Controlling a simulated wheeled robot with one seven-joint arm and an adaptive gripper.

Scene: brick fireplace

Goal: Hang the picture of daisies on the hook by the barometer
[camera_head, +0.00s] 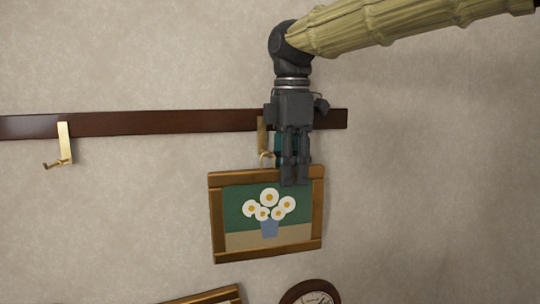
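The picture of daisies (268,240), white flowers in a blue vase in a wooden frame, is upright with a slight tilt in front of the wall. The right brass hook (262,135) is on the rail just above its top edge. A small ring shape shows between hook and frame; I cannot tell whether it is around the hook. My gripper (296,182) points down, its fingertips overlapping the top bar, right of its middle. The fingers are close together; their grip on the frame is unclear. A round, wood-rimmed dial, probably the barometer (312,296), is cut off at the bottom edge.
A dark wooden rail (160,122) runs along the wall. Another brass hook (64,143) on its left part is empty. The corner of another wooden frame (210,296) shows at the bottom. The wall at right and lower left is bare.

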